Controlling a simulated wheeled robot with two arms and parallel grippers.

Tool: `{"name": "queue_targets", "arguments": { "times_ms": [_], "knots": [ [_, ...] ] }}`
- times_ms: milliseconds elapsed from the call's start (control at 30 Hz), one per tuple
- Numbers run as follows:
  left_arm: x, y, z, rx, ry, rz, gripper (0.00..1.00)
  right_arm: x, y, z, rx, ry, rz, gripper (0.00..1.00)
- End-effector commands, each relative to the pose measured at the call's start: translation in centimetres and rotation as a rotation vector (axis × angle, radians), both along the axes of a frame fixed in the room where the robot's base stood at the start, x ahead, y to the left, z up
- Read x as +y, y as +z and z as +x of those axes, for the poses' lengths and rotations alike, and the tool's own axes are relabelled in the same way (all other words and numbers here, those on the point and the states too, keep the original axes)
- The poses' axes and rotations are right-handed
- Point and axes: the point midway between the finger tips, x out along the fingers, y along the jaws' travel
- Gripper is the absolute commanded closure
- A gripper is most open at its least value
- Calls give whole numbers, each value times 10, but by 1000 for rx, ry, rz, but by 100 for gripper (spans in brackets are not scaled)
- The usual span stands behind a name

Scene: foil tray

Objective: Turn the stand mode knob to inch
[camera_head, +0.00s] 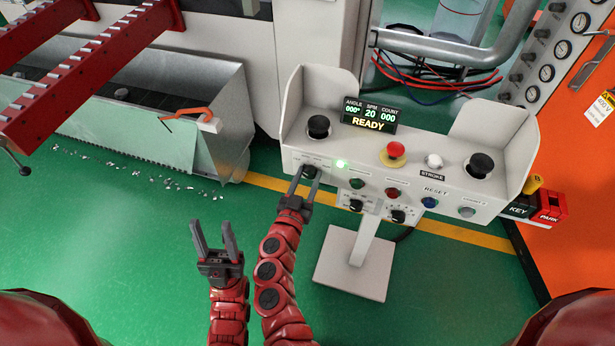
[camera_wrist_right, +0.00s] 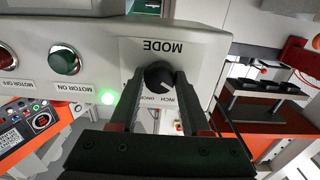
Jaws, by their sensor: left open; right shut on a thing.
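The stand (camera_head: 347,270) is a white pedestal console with knobs and buttons. Its black mode knob (camera_head: 310,171) is on the left of the front face, partly hidden by my right gripper. In the right wrist view the mode knob (camera_wrist_right: 158,74) sits under an upside-down MODE label (camera_wrist_right: 161,48), with an INCH label partly hidden below it. My right gripper (camera_head: 304,176) is shut on the knob, one finger on each side. My left gripper (camera_head: 209,228) is open and empty, in the air left of the stand.
A lit READY display (camera_head: 369,116), a red mushroom button (camera_head: 394,153) and two large black buttons are on the console top. A green lamp (camera_head: 341,164) glows beside the knob. A metal scrap bin (camera_head: 190,125) stands at left.

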Motion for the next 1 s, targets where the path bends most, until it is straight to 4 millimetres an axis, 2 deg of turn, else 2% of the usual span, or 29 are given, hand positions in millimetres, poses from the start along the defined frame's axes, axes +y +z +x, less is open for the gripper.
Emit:
{"name": "queue_targets", "arguments": {
  "times_ms": [333,1000],
  "knots": [
    [0,-6,0,0,0,0,50,0,-1,0,-34,-1,104,100],
    [0,-32,0,0,0,0,50,0,-2,0,-184,0,563,100]
  ]
}}
